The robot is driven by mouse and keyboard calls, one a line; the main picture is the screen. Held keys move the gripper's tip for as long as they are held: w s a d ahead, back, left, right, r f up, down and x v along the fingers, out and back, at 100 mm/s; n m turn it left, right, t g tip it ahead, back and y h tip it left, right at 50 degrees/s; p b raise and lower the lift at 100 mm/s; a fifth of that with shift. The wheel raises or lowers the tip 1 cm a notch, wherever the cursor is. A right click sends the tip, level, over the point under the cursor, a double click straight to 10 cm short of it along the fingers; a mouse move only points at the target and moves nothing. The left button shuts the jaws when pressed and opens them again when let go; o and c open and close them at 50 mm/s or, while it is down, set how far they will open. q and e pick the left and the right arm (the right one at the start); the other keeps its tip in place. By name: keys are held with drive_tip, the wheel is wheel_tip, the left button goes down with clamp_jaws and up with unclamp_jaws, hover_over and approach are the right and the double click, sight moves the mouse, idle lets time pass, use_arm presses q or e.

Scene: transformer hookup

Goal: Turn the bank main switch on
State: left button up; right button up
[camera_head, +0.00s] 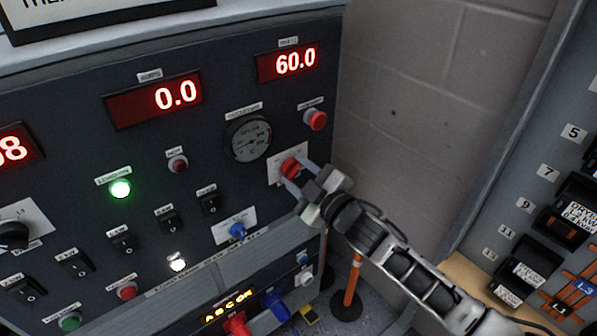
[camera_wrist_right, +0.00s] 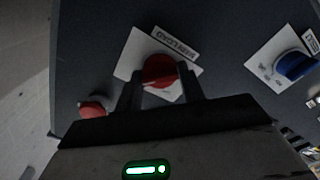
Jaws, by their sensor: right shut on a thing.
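A red rotary knob (camera_head: 291,167) sits on a white plate on the dark panel's right side. My right gripper (camera_head: 299,180) has come in from the lower right and is shut on this knob. In the right wrist view the knob (camera_wrist_right: 160,71) is between the two fingers (camera_wrist_right: 160,88), and its tilted label seems to end in "LOAD". The knob's exact setting is hard to read. No switch can be clearly read as the bank main switch. My left gripper is not in view.
A red push button (camera_head: 315,119) is up and right of the knob, and a blue knob (camera_head: 237,230) is down and left. A round gauge (camera_head: 247,138), a lit green lamp (camera_head: 120,188) and red displays reading 0.0 (camera_head: 154,101) and 60.0 (camera_head: 287,63) are on the panel. A breaker cabinet stands at right.

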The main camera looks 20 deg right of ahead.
idle(0.3)
drive_tip(key=o, duration=1)
drive_tip(key=b+v, duration=0.1)
drive_tip(key=v, duration=1.5)
drive_tip(key=shift+b, duration=0.35)
drive_tip(key=s+a+f+m+g+h, duration=0.1)
drive_tip(key=s+a+f+m+g, duration=0.1)
drive_tip(key=f, duration=0.4)
drive_tip(key=s+a+f+m+g+h, duration=0.1)
drive_tip(key=s+a+f+m+g, duration=0.1)
drive_tip(key=s+f+m, duration=0.2)
drive_tip(key=s+a+f+m+g+h, duration=0.1)
drive_tip(key=s+a+f+m+g, duration=0.1)
drive_tip(key=f, duration=0.6)
drive_tip(key=shift+s+a+m+g, duration=0.15)
drive_tip(key=shift+s+a+m, duration=0.05)
drive_tip(key=shift+s+m, duration=0.35)
drive_tip(key=shift+s+a+m+g, duration=0.15)
drive_tip(key=shift+s+a+m, duration=0.1)
drive_tip(key=shift+s+m, duration=0.3)
